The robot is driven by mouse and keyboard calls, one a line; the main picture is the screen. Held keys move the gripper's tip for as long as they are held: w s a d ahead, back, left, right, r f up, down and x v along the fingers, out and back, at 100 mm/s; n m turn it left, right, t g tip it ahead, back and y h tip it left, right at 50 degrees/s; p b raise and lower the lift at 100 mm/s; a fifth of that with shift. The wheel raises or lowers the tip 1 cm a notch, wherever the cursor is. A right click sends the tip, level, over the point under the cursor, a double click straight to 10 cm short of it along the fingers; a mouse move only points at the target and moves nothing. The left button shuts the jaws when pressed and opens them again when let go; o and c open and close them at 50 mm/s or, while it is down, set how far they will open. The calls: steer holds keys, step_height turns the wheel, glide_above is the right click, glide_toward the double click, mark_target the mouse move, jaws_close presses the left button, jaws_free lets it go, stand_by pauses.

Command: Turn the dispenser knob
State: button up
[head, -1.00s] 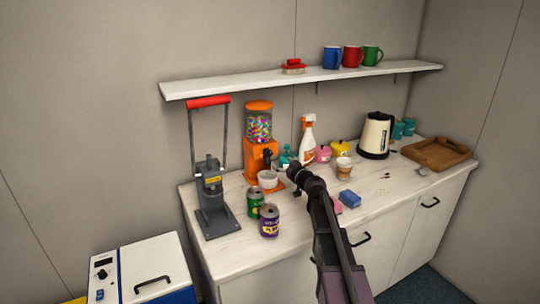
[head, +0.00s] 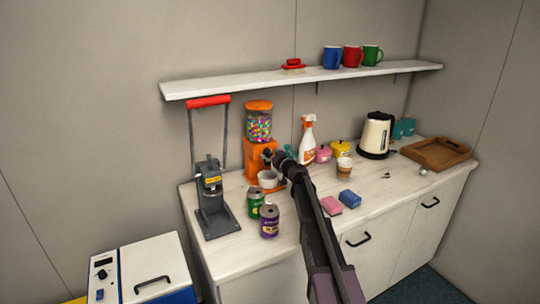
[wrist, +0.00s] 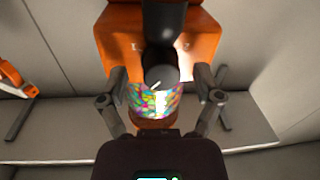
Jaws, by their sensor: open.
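The orange candy dispenser (head: 258,137) stands on the counter with a clear globe of coloured sweets on top. Its dark knob (head: 267,153) is on the front and is partly hidden by my gripper (head: 275,158) in the head view. In the wrist view the scene looks upside down. There the dark round knob (wrist: 160,77) with a white mark shows between the two open fingers of my gripper (wrist: 160,88). A gap is visible on both sides, and I cannot tell how deep the fingers reach. A dark spout (wrist: 163,22) shows above it.
A white cup (head: 267,179) sits under the spout. A green can (head: 255,202) and a purple can (head: 269,221) stand in front. A grey press (head: 213,195) is to the left. A spray bottle (head: 307,140) and sponges (head: 331,205) are to the right. A shelf (head: 240,85) runs above.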

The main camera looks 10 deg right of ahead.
jaws_close()
steer(key=shift+m, duration=0.4)
steer(key=m, duration=0.3)
steer(key=shift+b, duration=0.35)
steer(key=m, duration=0.5)
steer(key=shift+w+t+b, duration=0.1)
steer(key=shift+t+b, duration=0.2)
steer(key=shift+t, duration=0.1)
